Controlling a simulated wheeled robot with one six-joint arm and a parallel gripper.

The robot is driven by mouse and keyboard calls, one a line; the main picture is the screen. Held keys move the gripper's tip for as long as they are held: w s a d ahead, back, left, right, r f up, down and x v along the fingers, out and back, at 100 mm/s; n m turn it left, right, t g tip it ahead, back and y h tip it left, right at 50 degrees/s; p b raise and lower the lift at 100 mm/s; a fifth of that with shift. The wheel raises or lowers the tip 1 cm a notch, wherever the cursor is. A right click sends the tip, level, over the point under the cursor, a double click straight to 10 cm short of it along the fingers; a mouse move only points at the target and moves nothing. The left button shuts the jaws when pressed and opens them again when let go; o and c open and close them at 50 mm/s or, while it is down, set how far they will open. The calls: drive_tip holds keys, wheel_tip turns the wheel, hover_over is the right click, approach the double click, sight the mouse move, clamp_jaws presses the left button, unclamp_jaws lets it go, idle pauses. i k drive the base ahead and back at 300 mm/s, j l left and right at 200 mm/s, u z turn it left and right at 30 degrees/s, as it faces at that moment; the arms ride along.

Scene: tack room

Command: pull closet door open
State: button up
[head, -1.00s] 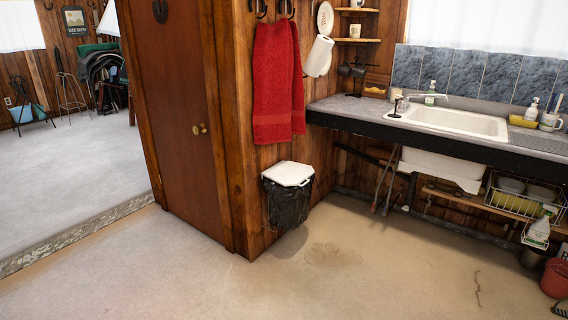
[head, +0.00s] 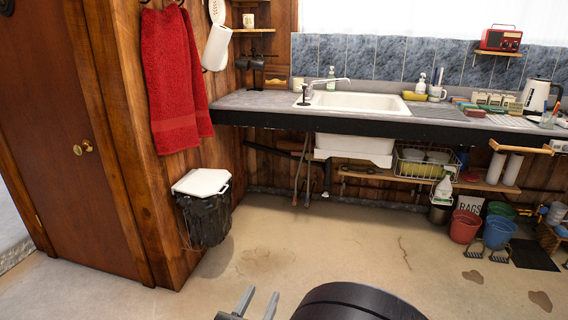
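The closet door (head: 62,130) is a brown wooden panel at the left of the head view, and it looks shut in its frame. Its brass knob (head: 85,146) is on the right side of the door. My gripper (head: 256,305) shows at the bottom of the picture, with two grey fingers pointing up and a gap between them. It is open and empty, apart from the door and well to the right of the knob. The door's left and top edges are partly out of view.
A counter (head: 300,118) with a sink runs along the back wall. Buckets (head: 465,226) stand at the right. The floor (head: 300,240) in front is clear.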

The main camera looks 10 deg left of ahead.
sight(45, 123)
drive_tip(key=i+j, duration=0.2)
drive_tip(key=j, duration=0.45)
drive_tip(key=i+j, duration=0.15)
drive_tip(key=j, duration=0.45)
drive_tip(key=i+j, duration=0.2)
drive_tip(key=j, duration=0.45)
drive_tip(key=i+j, duration=0.2)
drive_tip(key=j, duration=0.4)
drive_tip(key=i+j+u, duration=0.1)
drive_tip(key=j, duration=0.55)
drive_tip(key=i+j, duration=0.3)
drive_tip(key=j, duration=0.3)
drive_tip(key=i+j, duration=0.2)
drive_tip(key=j, duration=0.45)
drive_tip(key=i+j, duration=0.2)
drive_tip(key=j, duration=0.4)
